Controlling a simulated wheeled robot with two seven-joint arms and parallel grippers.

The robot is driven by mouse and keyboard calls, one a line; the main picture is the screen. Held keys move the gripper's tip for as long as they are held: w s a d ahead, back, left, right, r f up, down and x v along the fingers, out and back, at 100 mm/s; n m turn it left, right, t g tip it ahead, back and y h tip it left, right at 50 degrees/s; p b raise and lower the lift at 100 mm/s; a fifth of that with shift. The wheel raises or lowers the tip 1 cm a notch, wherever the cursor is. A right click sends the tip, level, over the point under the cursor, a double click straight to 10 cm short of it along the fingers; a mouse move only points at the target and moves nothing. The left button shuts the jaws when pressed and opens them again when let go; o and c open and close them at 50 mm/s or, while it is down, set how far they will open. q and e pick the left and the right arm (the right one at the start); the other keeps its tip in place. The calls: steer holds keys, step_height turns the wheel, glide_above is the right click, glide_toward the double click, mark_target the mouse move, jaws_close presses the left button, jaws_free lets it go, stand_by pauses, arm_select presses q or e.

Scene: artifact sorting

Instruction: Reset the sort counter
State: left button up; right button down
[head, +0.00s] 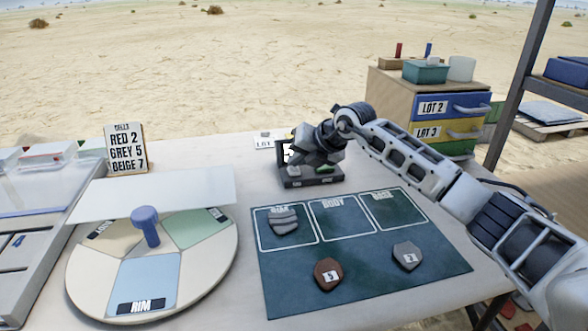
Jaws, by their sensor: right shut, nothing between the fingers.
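The sort counter (312,182) is a small dark box on the far side of the table, behind the green mat. A green button (325,169) shows on its right side. An upright dark-framed part with a white face (284,153) stands at its left; its figure is mostly hidden by my gripper. My right gripper (311,165) is shut and empty, pointing down right over the counter, its fingertips close to the top. I cannot tell whether they touch it. My left gripper is not in view.
A green mat (356,278) holds a grey ribbed sherd (283,221), a brown sherd (328,274) and a grey sherd (407,256). A round turntable (85,277) with a blue knob (146,224) stands left. A sign (126,150) stands behind it. Drawers (440,108) stand at back right.

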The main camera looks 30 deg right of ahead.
mark_target(297, 170)
steer(key=shift+f, duration=0.45)
stand_by(0.6)
steer(key=shift+r, duration=0.2)
steer(key=shift+r+p, duration=0.65)
steer(key=shift+r, duration=0.15)
steer(key=shift+r+p, duration=2)
steer(key=shift+r, duration=0.45)
